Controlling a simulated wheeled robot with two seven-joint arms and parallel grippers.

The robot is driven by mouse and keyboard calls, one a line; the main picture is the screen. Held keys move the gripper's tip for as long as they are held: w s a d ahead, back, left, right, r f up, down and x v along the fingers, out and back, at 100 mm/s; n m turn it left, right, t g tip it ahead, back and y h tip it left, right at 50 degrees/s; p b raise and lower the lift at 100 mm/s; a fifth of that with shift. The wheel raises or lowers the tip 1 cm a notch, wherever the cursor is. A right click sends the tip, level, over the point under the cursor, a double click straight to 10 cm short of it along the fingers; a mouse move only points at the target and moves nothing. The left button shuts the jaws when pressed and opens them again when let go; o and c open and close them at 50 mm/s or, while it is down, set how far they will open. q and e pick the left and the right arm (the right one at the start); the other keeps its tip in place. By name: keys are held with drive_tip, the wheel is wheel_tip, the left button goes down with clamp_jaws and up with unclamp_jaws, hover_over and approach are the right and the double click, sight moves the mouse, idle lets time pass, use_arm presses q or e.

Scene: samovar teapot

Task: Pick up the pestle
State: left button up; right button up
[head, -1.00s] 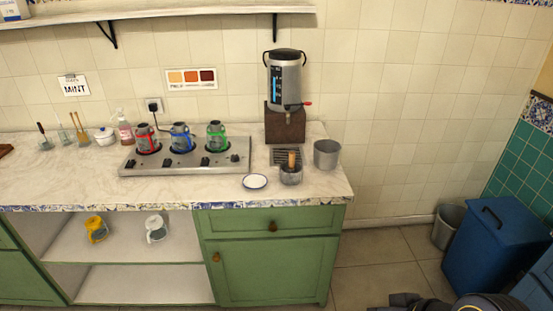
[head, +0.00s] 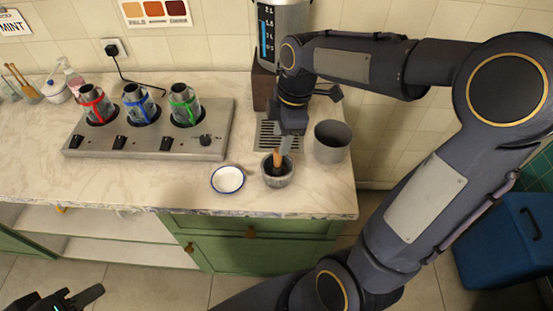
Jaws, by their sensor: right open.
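The pestle (head: 277,160) has a wooden handle and stands leaning in a grey stone mortar (head: 277,180) near the counter's front edge. My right gripper (head: 285,143) is open and points down at the top of the pestle. One finger shows close beside the handle, on its right; whether it touches is unclear. The other finger is hard to make out. My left gripper (head: 78,299) is at the bottom left corner, low in front of the cabinet and away from the counter objects; it is partly cut off by the frame.
A white saucer with a blue rim (head: 228,180) lies left of the mortar. A grey metal pot (head: 332,141) stands to its right. The samovar (head: 268,40) is behind my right arm. The stove (head: 150,140) carries red, blue and green banded pots.

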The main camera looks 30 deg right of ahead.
sight(276, 155)
drive_tip(key=shift+w+f+n, duration=0.25)
drive_tip(key=shift+w+n, duration=0.45)
drive_tip(key=shift+w+f+g, duration=0.15)
drive_tip(key=shift+f+g, duration=0.15)
drive_tip(key=f, duration=0.7)
drive_tip(key=shift+s+a+f+p, duration=0.2)
drive_tip(key=shift+s+a+p, duration=0.05)
drive_tip(key=shift+a+p, duration=0.15)
clamp_jaws()
drive_tip(key=shift+r, duration=0.1)
